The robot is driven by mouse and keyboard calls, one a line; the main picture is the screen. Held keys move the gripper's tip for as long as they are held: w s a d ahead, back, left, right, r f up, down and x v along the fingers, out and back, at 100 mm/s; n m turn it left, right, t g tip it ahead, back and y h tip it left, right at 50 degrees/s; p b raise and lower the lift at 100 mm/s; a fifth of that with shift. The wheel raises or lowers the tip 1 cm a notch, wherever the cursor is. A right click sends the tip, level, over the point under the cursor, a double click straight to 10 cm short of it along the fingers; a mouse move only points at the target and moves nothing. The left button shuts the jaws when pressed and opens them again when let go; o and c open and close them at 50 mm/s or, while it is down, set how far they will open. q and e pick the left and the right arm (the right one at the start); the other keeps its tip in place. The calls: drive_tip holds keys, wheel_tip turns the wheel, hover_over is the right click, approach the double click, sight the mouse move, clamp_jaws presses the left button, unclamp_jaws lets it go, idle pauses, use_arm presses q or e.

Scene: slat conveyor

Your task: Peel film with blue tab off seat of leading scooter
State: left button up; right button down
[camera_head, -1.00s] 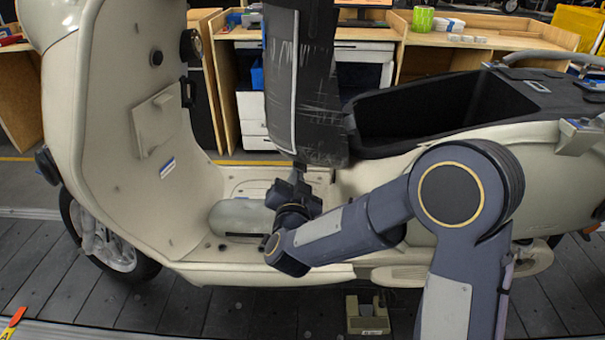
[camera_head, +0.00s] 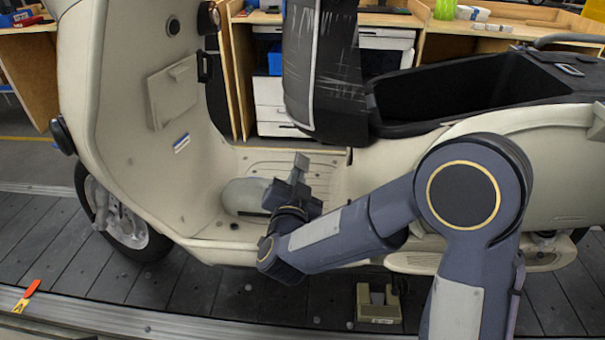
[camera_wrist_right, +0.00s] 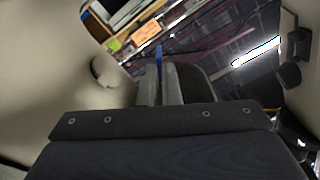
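The cream scooter (camera_head: 130,130) stands side-on with its black seat (camera_head: 336,85) tipped upright. Clear film (camera_head: 316,65) with pale wrinkle marks and a light edge lies over the seat. My right gripper (camera_head: 300,165) is just below and left of the seat's lower end, above the footboard. In the right wrist view its fingers (camera_wrist_right: 161,84) are nearly together, with a narrow blue strip, seemingly the tab (camera_wrist_right: 158,54), standing out between the tips. The dark rounded shape beside them is likely the seat's end. The tab does not show in the head view. My left gripper is not in view.
The open storage well (camera_head: 440,95) is right of the seat. A small beige box (camera_head: 378,304) is below the scooter. Wooden workbenches (camera_head: 480,40) stand behind.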

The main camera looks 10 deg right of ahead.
drive_tip(key=shift+s+a+f+b, duration=0.6)
drive_tip(key=shift+s+a+f, duration=0.15)
drive_tip(key=shift+a, duration=0.2)
drive_tip(key=shift+s+a+f+b, duration=0.6)
drive_tip(key=shift+s+a, duration=0.1)
drive_tip(key=shift+a, duration=0.25)
drive_tip(key=s+a+f+b, duration=0.3)
drive_tip(key=a, duration=0.1)
drive_tip(key=shift+s+a, duration=0.1)
drive_tip(key=shift+s, duration=0.1)
